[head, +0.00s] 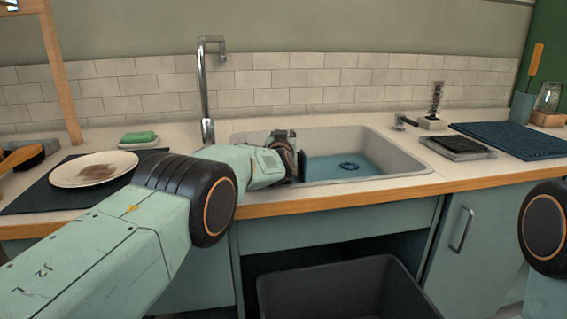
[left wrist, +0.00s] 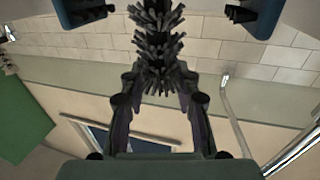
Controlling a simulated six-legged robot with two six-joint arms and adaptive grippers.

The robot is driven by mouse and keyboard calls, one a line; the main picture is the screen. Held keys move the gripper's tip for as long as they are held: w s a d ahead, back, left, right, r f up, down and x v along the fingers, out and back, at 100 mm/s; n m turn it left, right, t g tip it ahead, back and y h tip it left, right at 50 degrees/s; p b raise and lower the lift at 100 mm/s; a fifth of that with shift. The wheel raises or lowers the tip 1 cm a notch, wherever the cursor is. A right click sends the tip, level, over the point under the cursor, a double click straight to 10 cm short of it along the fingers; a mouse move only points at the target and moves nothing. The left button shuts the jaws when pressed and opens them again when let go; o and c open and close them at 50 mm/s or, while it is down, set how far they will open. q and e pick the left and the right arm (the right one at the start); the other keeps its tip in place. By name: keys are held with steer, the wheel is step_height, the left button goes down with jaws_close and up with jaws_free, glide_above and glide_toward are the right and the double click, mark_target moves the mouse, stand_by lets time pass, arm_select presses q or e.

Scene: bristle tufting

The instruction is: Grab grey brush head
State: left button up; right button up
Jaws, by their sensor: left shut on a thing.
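My left gripper (left wrist: 160,85) is shut on a dark grey brush head (left wrist: 158,45) with short bristle tufts all around it. In the left wrist view the brush head sits between the dark fingers and runs out of the top edge. In the head view my left arm reaches over the front of the sink, and its gripper (head: 301,166) is at the sink's left side. The brush head cannot be made out there. My right gripper is out of view; only part of my right arm shows at the right edge.
The sink (head: 395,160) holds bluish water, with a tap (head: 204,90) behind. A dark bristle brush (head: 436,98) stands in a white block (head: 432,123). A stained plate (head: 95,169) lies left, a blue ribbed mat (head: 515,138) right. A dark bin (head: 340,290) stands below.

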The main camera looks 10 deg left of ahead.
arm_select(q)
jaws_close()
